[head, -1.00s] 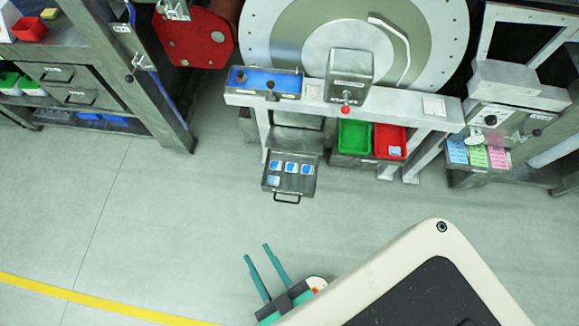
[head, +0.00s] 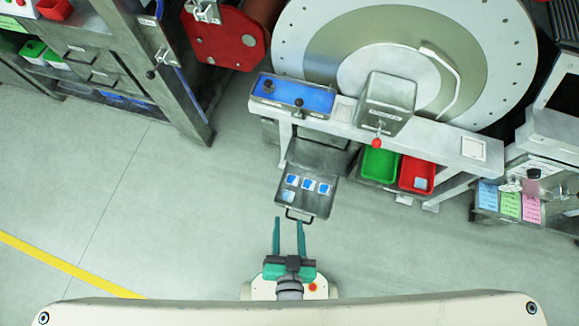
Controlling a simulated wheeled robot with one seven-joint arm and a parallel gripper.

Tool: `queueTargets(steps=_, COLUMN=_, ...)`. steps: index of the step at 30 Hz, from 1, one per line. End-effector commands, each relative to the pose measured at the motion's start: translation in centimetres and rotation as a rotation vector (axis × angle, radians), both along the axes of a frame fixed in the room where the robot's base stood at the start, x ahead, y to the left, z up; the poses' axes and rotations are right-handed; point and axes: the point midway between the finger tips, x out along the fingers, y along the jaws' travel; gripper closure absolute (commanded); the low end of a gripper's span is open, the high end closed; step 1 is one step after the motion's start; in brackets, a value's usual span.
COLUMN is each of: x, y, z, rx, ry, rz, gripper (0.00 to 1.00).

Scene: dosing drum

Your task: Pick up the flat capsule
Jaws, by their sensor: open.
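Several small flat items with blue and white faces (head: 307,184) lie in an open grey drawer (head: 316,207) under the white bench. They may be the flat capsules, but they are too small to tell which is meant. Most sit in a row, and one lies nearer the drawer's handle at the left. My gripper (head: 288,222), with teal fingers, is open and empty. Its fingertips point up the picture and appear just short of the drawer's handle.
A green bin (head: 380,164) and a red bin (head: 416,174) stand right of the drawer under the bench (head: 345,118). A blue panel with knobs (head: 294,94) and a box with a red knob (head: 387,99) stand above.

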Motion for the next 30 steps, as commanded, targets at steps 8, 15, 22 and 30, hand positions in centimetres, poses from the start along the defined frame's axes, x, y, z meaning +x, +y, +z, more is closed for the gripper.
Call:
queueTargets(steps=8, x=5.1, y=-0.6, z=-12.3, rx=0.339, ry=0.274, rz=-0.229, gripper=0.58)
queueTargets(steps=15, x=9.5, y=-0.3, z=-19.9, rx=0.584, ry=0.502, rz=-0.49, gripper=0.58)
queueTargets(steps=22, x=13.9, y=0.0, z=-24.0, rx=0.762, ry=0.689, rz=-0.807, gripper=0.58)
queueTargets(steps=30, x=18.2, y=0.3, z=-24.6, rx=0.885, ry=0.831, rz=-1.208, gripper=0.58)
